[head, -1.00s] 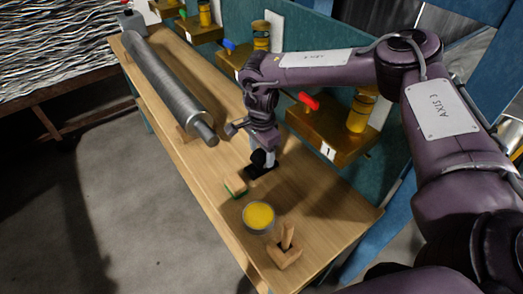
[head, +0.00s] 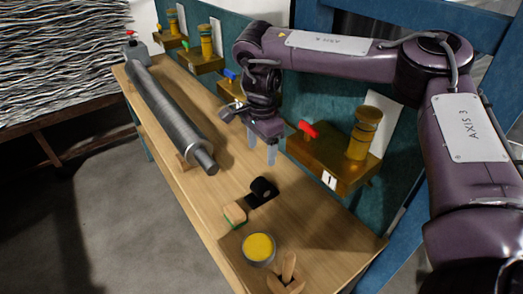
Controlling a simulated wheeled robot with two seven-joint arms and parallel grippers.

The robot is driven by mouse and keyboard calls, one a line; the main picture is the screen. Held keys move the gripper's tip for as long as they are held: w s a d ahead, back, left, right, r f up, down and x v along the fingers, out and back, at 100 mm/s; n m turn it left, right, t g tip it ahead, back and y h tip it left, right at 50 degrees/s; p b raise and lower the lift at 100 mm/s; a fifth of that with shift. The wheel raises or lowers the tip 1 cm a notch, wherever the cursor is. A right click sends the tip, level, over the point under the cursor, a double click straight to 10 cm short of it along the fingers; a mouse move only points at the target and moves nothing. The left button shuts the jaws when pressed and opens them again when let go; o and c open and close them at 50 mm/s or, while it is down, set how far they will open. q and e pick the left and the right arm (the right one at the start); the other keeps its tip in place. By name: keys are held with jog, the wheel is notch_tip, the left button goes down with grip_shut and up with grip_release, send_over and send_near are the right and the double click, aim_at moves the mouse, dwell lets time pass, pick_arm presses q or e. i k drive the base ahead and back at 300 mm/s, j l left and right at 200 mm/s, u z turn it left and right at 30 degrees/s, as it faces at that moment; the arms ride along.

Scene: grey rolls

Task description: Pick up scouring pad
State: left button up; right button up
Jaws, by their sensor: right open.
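The scouring pad looks to be the small beige block with a green side (head: 235,213), lying on the wooden bench (head: 210,225) near its front edge. My right gripper (head: 262,149) is open and empty, pointing down above the bench. It is behind the pad and apart from it in the head view. A black rounded object with a dark flat part (head: 262,189) lies between them, close beside the pad. My left gripper is not in view.
A round tin with yellow contents (head: 258,248) and a wooden piece (head: 287,273) stand in front of the pad. A long grey roller (head: 170,110) lies along the left. Brass fixtures on brown blocks (head: 335,160) line the back, one with a red handle (head: 308,128).

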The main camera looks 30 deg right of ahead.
aim_at(234, 215)
jog(key=k+j, duration=0.8)
jog(key=j, duration=0.1)
